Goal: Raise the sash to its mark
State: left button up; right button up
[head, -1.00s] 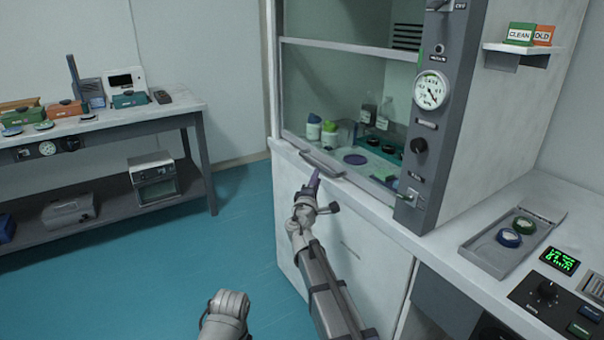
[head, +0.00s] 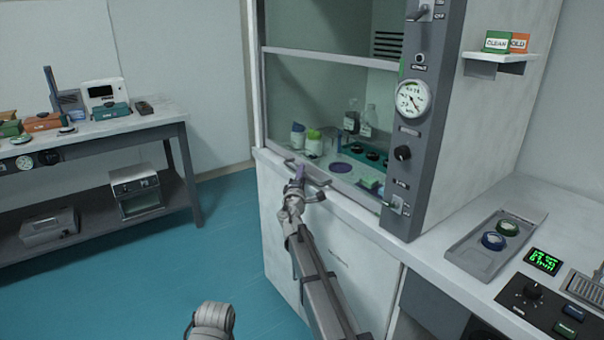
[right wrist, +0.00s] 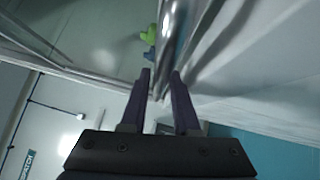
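The fume hood's sash (head: 290,90) is a clear pane with a pale rail across its top, and it stands low near the sill. Its bar handle (head: 319,181) is at the bottom front edge. A small green stripe (head: 402,70) shows on the edge of the grey control post; I cannot tell if it is the mark. My right gripper (head: 299,172) is at the handle. In the right wrist view its dark purple fingers (right wrist: 161,75) are apart, with the shiny handle bar (right wrist: 172,35) reaching between the tips; contact is unclear. My left gripper is out of view.
The grey control post (head: 400,190) with a gauge (head: 412,98) stands right of the opening. A tray (head: 480,255) lies on the right counter. The floor at left is clear.

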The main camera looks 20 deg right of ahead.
grip_shut()
dwell(1.5)
